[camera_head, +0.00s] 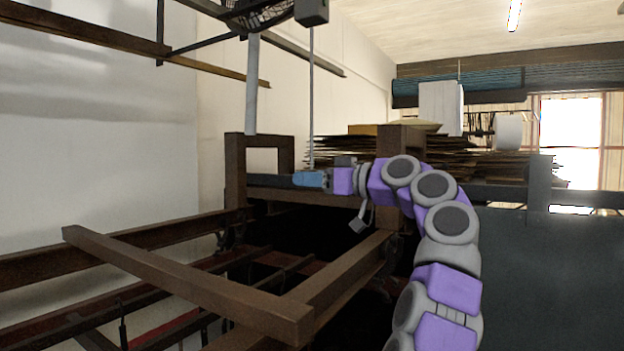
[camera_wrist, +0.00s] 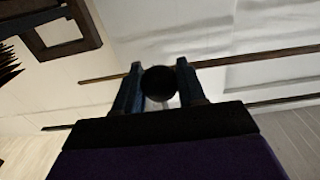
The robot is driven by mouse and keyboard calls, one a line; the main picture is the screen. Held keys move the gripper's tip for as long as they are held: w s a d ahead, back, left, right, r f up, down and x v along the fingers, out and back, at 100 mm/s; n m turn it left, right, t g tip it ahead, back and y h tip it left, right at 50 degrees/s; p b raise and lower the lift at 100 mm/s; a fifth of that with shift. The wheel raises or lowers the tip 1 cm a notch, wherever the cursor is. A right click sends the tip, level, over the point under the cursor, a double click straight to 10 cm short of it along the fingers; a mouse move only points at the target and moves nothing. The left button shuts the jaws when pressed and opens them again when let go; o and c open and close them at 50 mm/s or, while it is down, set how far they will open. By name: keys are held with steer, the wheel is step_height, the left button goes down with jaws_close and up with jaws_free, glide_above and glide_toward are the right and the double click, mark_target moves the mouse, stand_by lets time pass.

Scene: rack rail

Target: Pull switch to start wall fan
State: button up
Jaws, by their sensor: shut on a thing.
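The wall fan (camera_head: 258,12) shows only in part at the top edge of the head view, as a dark wire cage with a dark box (camera_head: 311,11) beside it. A thin grey pull cord (camera_head: 311,95) hangs straight down from the box to my gripper (camera_head: 303,180). In the wrist view, a dark round knob (camera_wrist: 158,83) sits between the two blue fingers of my gripper (camera_wrist: 158,72), which are shut on it. The knob is hidden by the fingers in the head view.
A brown rack frame (camera_head: 190,285) with rails fills the lower left. Stacked flat sheets (camera_head: 450,155) lie behind my arm. A dark grey panel (camera_head: 550,270) stands at right. A pale wall (camera_head: 90,120) is at left. The space around the cord is open.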

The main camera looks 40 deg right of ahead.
steer(key=shift+f, duration=0.45)
steer(key=shift+r+p, duration=0.9)
steer(key=shift+r, duration=0.25)
steer(key=o, duration=1)
steer(key=shift+w+d+f, duration=0.1)
steer(key=shift+w+d, duration=0.1)
steer(key=shift+w, duration=0.05)
steer(key=shift+o, duration=0.6)
steer(key=shift+s, duration=0.15)
steer(key=shift+a, duration=0.1)
